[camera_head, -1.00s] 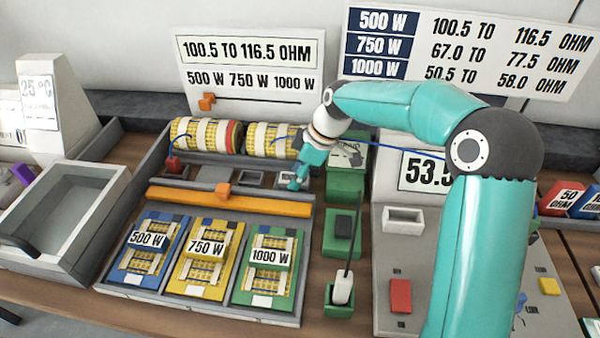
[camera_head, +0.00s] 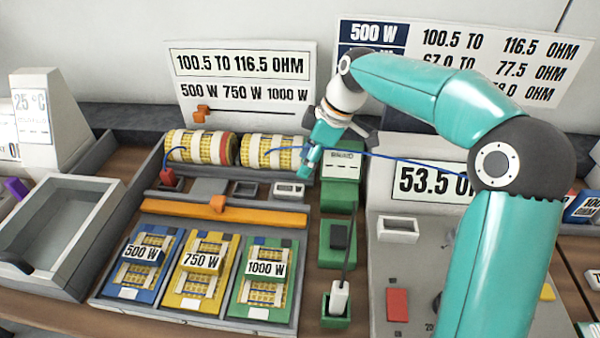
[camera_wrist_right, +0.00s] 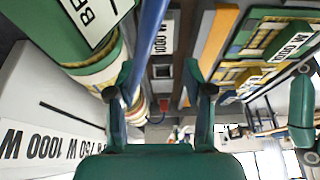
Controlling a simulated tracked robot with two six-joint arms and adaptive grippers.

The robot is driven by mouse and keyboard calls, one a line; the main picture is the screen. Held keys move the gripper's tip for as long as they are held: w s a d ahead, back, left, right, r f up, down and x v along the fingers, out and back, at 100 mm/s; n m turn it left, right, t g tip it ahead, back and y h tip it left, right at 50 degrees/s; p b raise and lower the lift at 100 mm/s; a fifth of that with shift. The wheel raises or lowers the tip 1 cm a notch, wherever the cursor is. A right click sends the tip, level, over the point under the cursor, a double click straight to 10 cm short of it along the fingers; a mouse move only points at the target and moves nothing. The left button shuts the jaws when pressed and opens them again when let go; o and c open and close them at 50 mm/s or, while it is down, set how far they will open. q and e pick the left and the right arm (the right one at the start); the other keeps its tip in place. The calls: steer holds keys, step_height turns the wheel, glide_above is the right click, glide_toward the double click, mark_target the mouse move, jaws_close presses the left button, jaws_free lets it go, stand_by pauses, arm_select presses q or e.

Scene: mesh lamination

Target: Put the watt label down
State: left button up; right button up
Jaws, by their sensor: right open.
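A small white watt label (camera_head: 289,189) lies in the rightmost of the small slots in the grey tray. Its print is too small to read in the head view. In the right wrist view the label (camera_wrist_right: 164,37) seems to read 1000 W. My right gripper (camera_head: 308,166) is above and just behind the label, apart from it, beside the right end of the wire-wound rolls. In the right wrist view the gripper (camera_wrist_right: 159,80) has its fingers spread with nothing between them. My left gripper is not in the head view.
Blue, yellow and green cards (camera_head: 265,280) marked 500 W, 750 W and 1000 W lie in front of an orange bar (camera_head: 255,215). Green blocks (camera_head: 338,243) stand to the right. A blue cable (camera_head: 400,160) runs past the gripper. An empty grey bin (camera_head: 55,230) sits left.

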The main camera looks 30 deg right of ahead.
steer(key=shift+v, duration=1.5)
